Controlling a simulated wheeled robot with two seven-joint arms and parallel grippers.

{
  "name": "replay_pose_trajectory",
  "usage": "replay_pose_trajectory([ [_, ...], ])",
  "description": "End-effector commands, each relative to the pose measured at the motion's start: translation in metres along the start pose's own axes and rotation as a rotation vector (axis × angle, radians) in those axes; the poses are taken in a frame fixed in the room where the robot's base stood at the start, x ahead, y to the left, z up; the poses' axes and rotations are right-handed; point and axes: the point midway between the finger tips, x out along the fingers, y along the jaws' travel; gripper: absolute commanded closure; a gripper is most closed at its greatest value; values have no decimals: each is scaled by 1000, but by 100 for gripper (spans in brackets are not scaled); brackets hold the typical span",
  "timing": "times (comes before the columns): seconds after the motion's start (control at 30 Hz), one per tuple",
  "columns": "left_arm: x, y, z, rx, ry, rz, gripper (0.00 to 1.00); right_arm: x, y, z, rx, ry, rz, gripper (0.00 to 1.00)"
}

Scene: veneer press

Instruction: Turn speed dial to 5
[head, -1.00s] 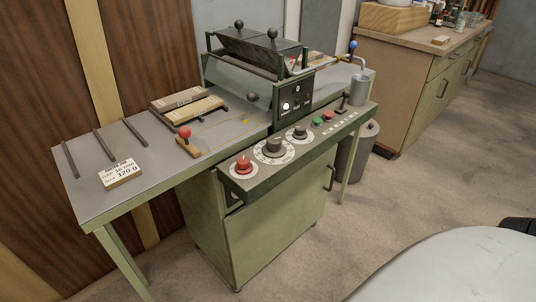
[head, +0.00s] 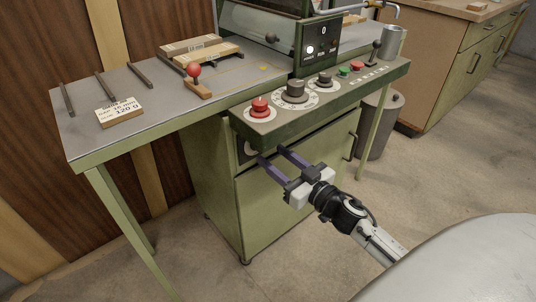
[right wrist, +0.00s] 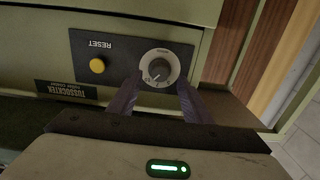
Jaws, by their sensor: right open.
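In the right wrist view, a grey knob (right wrist: 158,69) with a white ring sits on a dark plate on the cabinet front. Its ring lettering is too small to read, so I cannot tell if it is the speed dial. My right gripper (head: 273,155) is open, its fingers pointing at the cabinet front below the control panel. In the wrist view its fingertips flank the lower part of this knob; contact is unclear. My left gripper is out of view.
A yellow RESET button (right wrist: 97,66) sits beside the knob. The panel's edge (head: 315,107) overhangs the cabinet front. A red-balled lever (head: 195,73), a card (head: 119,111) and wood pieces (head: 208,54) lie on the bench. A grey bin (head: 380,125) stands to the right.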

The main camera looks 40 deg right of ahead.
Motion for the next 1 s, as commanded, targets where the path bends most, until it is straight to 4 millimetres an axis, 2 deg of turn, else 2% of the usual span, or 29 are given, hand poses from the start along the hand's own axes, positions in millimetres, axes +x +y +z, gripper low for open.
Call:
replay_pose_trajectory([
  [0.1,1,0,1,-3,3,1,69,19,0,0,-1,2,0,55],
  [0.2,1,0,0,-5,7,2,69,28,0,0,-1,0,0,55],
  [0.57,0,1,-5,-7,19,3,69,34,0,1,0,-2,1,55],
  [0.83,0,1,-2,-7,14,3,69,34,0,1,0,-2,1,96],
  [1.0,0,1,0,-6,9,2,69,34,0,0,-7,-2,1,96],
])
